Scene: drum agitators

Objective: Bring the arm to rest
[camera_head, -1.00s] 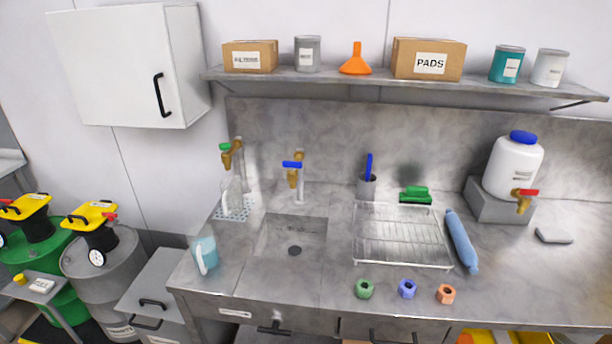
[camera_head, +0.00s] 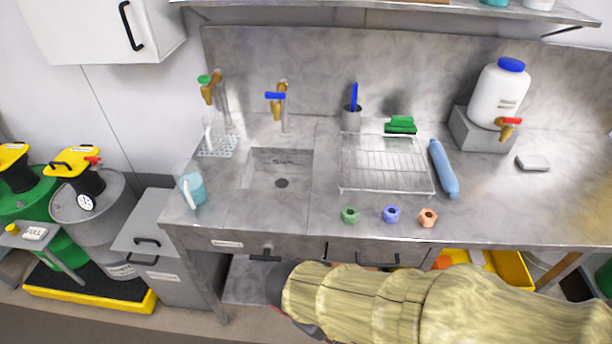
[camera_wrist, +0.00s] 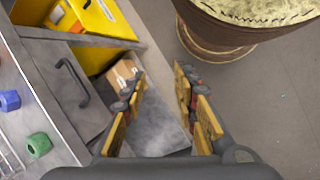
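My gripper (camera_wrist: 160,110) shows in the wrist view with its two yellow-padded fingers spread apart and nothing between them. It points down past the front of the counter, with the floor and a grey surface below. In the head view my arm, in a pale yellow sleeve, reaches in from the lower right in front of the counter. The gripper's fingers are hidden or out of frame there.
The steel counter (camera_head: 280,222) holds a sink (camera_head: 281,175), a wire rack (camera_head: 385,165), a light-blue jug (camera_head: 193,190) and green, blue and orange nuts (camera_head: 349,215). A yellow bin (camera_head: 510,268) sits below. Drums stand at left. Floor shows in front.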

